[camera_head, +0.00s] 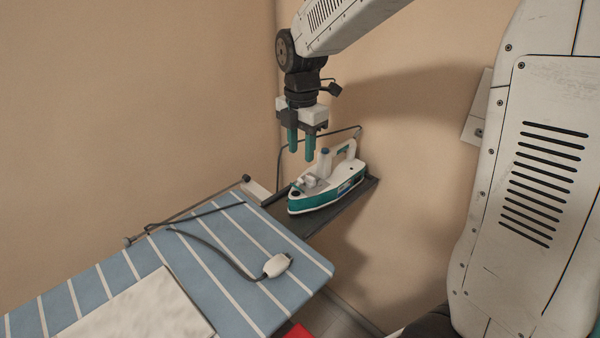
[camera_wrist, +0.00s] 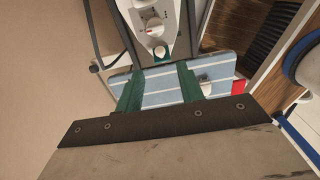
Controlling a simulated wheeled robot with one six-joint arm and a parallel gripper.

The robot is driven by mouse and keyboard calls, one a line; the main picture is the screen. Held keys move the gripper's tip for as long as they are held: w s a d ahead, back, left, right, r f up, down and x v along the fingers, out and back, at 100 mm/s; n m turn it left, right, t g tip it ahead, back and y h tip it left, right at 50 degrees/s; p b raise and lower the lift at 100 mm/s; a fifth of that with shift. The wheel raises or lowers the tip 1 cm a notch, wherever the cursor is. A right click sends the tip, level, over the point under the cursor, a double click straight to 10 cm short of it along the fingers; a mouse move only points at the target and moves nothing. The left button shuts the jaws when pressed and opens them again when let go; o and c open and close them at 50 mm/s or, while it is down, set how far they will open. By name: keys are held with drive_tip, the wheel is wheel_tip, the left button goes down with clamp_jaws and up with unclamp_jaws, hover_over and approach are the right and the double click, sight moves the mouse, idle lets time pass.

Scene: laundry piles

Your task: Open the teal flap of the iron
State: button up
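The iron (camera_head: 318,201) is white with a teal base and stands on a dark rest at the end of the ironing board. In the wrist view its white top (camera_wrist: 152,10) shows at the top edge, with a dial and a small teal piece (camera_wrist: 162,51) near its narrow end. I cannot tell for certain whether this piece is the flap, or whether it is open. My gripper (camera_head: 301,153) hangs above the iron, a little left of its handle, fingers pointing down. In the wrist view the green fingers (camera_wrist: 160,70) are apart with nothing between them.
The blue striped ironing board (camera_head: 222,238) extends left, carrying a white cloth (camera_head: 140,315) and a cable with a white plug-like end (camera_head: 277,265). A thin rod runs along its far edge. Beige walls stand close behind and beside the iron.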

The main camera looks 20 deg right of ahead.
wheel_tip(320, 180, down, 8)
drive_tip(key=shift+r, duration=0.2)
clamp_jaws()
